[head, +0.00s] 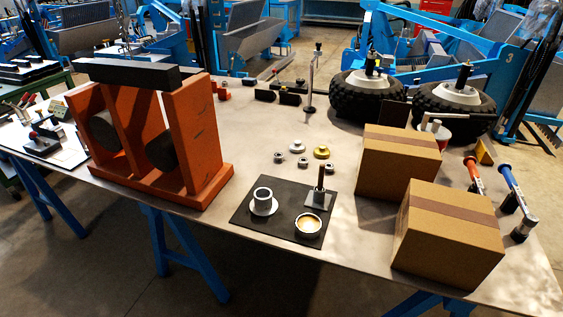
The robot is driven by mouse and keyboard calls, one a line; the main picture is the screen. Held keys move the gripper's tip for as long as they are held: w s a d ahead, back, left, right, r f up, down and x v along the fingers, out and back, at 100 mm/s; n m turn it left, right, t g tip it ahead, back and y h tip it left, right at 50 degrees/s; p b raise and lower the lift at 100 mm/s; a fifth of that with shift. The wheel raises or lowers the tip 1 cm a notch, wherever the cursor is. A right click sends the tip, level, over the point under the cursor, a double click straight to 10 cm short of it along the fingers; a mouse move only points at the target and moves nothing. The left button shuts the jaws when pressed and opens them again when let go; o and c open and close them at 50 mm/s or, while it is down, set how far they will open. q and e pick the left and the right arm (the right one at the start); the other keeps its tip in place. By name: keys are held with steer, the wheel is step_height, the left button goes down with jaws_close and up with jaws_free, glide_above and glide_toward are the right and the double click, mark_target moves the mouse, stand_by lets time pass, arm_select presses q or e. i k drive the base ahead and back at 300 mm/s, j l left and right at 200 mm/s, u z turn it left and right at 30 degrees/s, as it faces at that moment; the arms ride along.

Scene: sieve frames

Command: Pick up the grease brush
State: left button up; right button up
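A dark square mat (270,222) lies near the front edge of the table. On its right back corner a slim upright brown handle (321,177) rises from a small grey square base (317,202); it looks like the grease brush, but its bristles cannot be made out. A white round tin (308,226) with tan content stands in front of it on the mat. A white cup (263,196) on a saucer stands to the left. Neither of my grippers is in view.
A tall orange frame (205,140) with dark rollers stands left of the mat. Two cardboard boxes (398,160) (448,236) stand to the right. Several small metal rings and knobs (297,146) lie behind the mat. Bare table (250,130) shows between frame and rings.

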mark_target(322, 167)
steer(key=l+u, duration=0.15)
steer(key=l, duration=0.3)
steer(key=l+u, duration=0.2)
steer(key=l, duration=0.3)
steer(key=k+l+u, duration=0.15)
steer(key=l, duration=0.3)
steer(key=k+l+u, duration=0.15)
steer(key=l, duration=0.3)
steer(key=l+u, duration=0.15)
steer(key=l, duration=0.3)
steer(key=k+l+u, duration=0.2)
steer(key=l, duration=0.2)
steer(key=i, duration=0.5)
